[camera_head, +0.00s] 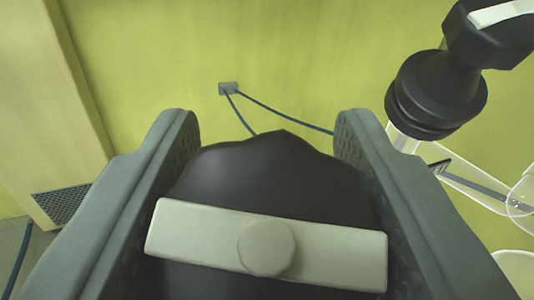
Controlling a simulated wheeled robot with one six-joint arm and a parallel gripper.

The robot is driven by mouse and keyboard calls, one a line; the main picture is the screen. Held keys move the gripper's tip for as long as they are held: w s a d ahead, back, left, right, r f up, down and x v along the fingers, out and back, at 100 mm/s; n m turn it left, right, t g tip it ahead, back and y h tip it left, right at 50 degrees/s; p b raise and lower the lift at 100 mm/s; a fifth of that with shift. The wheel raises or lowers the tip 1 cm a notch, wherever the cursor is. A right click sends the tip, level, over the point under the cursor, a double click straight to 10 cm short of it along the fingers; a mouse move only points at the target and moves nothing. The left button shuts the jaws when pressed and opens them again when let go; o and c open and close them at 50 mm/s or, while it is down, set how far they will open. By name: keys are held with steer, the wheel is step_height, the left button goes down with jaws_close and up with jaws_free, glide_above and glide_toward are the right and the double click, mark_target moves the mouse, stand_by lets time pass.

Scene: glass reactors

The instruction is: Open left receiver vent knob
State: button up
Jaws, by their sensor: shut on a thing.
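A black knob (270,165) with a pale bar (200,232) across its face and a round pale cap (266,247) fills the lower middle of the view. The bar lies nearly level, tilted slightly down to the right. My gripper (268,135) has one grey finger on each side of the knob and is shut on it. The fingers' textured inner pads face the knob's sides. What the knob is mounted on is hidden behind it. The frame alone does not show whether this is the left receiver vent knob.
Another black knob (485,35) with a pale bar sits at the upper right on a ribbed black fitting (435,95). Clear glass parts (480,180) are below it, close to my right finger. A yellow-green wall with a small socket (228,89) and blue cables is behind.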

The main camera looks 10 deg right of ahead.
steer(key=n+y, duration=0.4)
steer(key=n+g+y, duration=0.1)
steer(key=n+y, duration=0.1)
steer(key=n, duration=0.1)
steer(key=shift+a+y, duration=0.3)
steer(key=shift+s+a+f+n+g+y, duration=0.1)
steer(key=shift+a+n+g+y, duration=0.05)
steer(key=shift+n+g+y, duration=1.1)
steer(key=shift+a+f+n+g+y, duration=0.1)
steer(key=shift+n+g+y, duration=0.7)
steer(key=shift+n, duration=0.75)
steer(key=shift+a+n+g+y, duration=0.1)
steer(key=shift+n+g+y, duration=0.15)
steer(key=shift+n+y, duration=0.15)
steer(key=o, duration=1)
steer(key=shift+s, duration=0.1)
steer(key=v, duration=1.7)
steer(key=shift+s, duration=0.2)
